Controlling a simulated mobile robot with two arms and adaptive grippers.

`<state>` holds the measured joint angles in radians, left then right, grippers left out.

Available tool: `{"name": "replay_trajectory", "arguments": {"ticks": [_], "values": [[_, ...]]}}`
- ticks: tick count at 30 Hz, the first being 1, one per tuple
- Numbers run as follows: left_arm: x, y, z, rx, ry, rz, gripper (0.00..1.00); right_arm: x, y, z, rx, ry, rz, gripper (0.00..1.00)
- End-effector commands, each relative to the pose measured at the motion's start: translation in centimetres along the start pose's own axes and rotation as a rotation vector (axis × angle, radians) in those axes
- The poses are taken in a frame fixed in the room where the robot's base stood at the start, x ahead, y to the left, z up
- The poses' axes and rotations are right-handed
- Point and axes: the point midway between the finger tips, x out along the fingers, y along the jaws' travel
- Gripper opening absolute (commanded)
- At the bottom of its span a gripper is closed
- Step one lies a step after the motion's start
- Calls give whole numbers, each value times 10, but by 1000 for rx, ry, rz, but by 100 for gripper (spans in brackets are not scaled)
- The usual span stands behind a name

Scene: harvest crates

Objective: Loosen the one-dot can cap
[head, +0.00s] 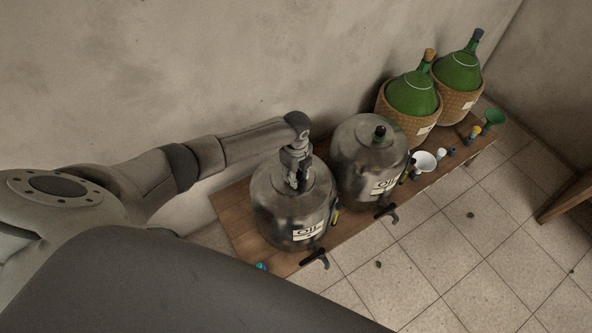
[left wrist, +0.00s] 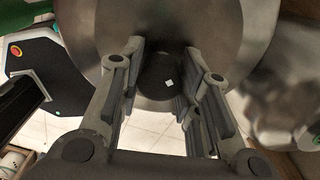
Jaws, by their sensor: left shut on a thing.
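The nearer steel oil can (head: 262,208) stands upright on the wooden bench, with its OIL label facing the front. My left gripper (head: 297,182) points down onto the top of this can. In the left wrist view, the dark round cap (left wrist: 158,72) with one white dot sits between the fingers of my left gripper (left wrist: 160,92), which is shut on it. In the head view the gripper hides this cap. The second steel can (head: 362,160) stands to the right with a dark cap (head: 380,132) on top. My right gripper is not in view.
The wooden bench (head: 236,225) runs along the wall. Two green demijohns in baskets (head: 412,95) (head: 459,72) stand at its far end. A white funnel (head: 425,161), a green funnel (head: 494,117) and small bottles line the front edge. Dark taps (head: 316,260) stick out in front. The tiled floor is mostly clear.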

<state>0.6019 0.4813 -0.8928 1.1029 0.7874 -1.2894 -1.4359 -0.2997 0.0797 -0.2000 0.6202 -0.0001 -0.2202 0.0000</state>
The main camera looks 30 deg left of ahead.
Motion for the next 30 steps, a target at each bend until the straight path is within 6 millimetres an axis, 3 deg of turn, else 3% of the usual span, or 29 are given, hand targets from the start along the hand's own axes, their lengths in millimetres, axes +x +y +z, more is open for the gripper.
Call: {"name": "replay_trajectory", "arguments": {"ticks": [18, 30], "values": [[-1, 1, 0, -544, -1, 1, 8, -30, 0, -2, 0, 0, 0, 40], [1, 1, 1, -713, -2, 1, 8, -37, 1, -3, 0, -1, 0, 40]]}}
